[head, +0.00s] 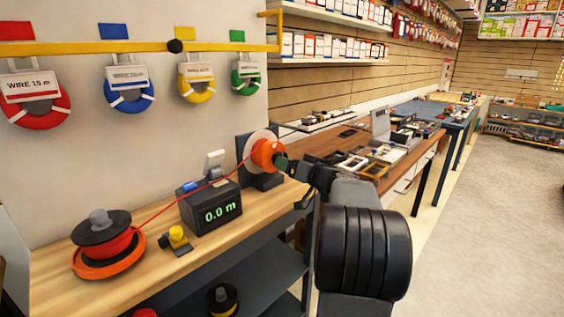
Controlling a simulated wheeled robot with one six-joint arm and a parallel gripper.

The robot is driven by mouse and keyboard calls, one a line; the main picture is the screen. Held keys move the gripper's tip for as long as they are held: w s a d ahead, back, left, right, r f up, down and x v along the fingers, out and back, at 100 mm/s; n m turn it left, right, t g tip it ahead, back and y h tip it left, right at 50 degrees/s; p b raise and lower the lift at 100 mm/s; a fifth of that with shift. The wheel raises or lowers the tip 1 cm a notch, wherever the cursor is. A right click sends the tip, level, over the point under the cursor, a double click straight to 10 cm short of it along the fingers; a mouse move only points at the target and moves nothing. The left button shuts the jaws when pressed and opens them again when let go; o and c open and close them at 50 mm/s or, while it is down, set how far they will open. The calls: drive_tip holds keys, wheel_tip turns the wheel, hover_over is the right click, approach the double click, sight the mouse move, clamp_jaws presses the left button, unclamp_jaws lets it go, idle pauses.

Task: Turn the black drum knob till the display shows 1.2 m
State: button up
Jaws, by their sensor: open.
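The display box (213,208) stands on the wooden bench and reads 0.0 m in green. Behind it an orange drum (264,153) with a pale disc sits on a dark stand (262,181). My gripper (286,165) is open at the right side of the drum, where the black knob would be. The knob is hidden or too dark and small to tell from the gripper, so I cannot tell whether the fingers are around it or touch it. A red wire (165,208) runs from the red spool (105,248) past the display box towards the drum.
A small yellow-and-black tool (177,238) lies in front of the display box. Wire coils (127,90) hang from a yellow rail (130,47) above. A brown table (345,140) with small items stands beyond the bench. Open floor (480,220) lies to the right.

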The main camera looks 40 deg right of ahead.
drive_tip(key=shift+w+a, duration=0.15)
drive_tip(key=shift+w, duration=0.75)
drive_tip(key=shift+w+a, duration=0.15)
drive_tip(key=shift+w, duration=0.75)
drive_tip(key=shift+c, duration=0.4)
drive_tip(key=c, duration=0.9)
drive_tip(key=shift+o, duration=0.2)
drive_tip(key=shift+f+m, duration=0.1)
drive_tip(key=shift+m, duration=0.2)
